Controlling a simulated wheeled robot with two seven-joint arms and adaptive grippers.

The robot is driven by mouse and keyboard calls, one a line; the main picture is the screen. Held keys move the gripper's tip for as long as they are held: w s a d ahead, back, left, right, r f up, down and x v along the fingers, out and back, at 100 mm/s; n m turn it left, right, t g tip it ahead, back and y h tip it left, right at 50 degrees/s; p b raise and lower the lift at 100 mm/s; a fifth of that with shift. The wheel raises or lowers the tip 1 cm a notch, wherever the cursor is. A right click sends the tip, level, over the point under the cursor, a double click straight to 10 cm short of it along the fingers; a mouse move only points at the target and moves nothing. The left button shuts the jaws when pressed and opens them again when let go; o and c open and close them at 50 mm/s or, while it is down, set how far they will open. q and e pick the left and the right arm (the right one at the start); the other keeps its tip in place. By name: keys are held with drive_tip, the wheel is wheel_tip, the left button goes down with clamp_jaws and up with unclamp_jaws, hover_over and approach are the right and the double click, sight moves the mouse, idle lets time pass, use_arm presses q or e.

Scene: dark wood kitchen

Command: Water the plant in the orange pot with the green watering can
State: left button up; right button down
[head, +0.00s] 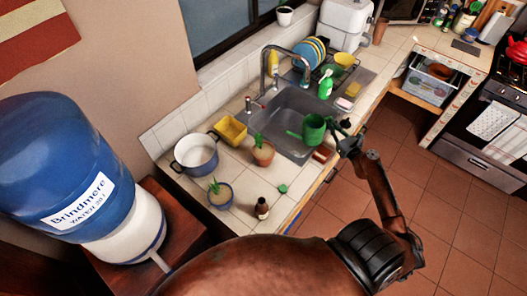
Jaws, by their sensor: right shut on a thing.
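The green watering can (314,129) is at the front right of the sink, with its spout pointing left. My right gripper (338,130) is at the can's right side and is shut on it; the fingertips are small and partly hidden. I cannot tell whether the can rests on anything or is held above the sink. The plant in the orange pot (262,156) stands on the tiled counter left of the sink, with its green leaves upright. The can's spout is to the right of this pot, apart from it. My left gripper is not in view.
A second plant in a blue pot (219,197), a white pot (195,155), a yellow container (230,130), a brown bottle (262,208) and a green item (283,189) share the counter. The faucet (268,65) rises behind the sink (285,105). A reddish block (322,154) lies near the front edge.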

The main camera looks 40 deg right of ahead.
sight(326, 119)
drive_tip(key=shift+w+a+r+n, duration=0.2)
drive_tip(key=shift+a+r+n, duration=0.3)
drive_tip(key=shift+n, duration=0.2)
drive_tip(key=shift+w+a+r+n, duration=0.15)
drive_tip(key=shift+a+r+n, duration=0.4)
drive_tip(key=shift+a+n, duration=0.4)
drive_tip(key=shift+a+r+n+p, duration=0.25)
drive_tip(key=shift+r+n+p, duration=0.1)
drive_tip(key=shift+r+p, duration=0.35)
drive_tip(key=shift+w+a+r+n+p, duration=0.2)
drive_tip(key=shift+a+r+n+p, duration=0.4)
drive_tip(key=shift+a+r+p, duration=0.35)
drive_tip(key=shift+r, duration=0.35)
drive_tip(key=shift+f, duration=0.1)
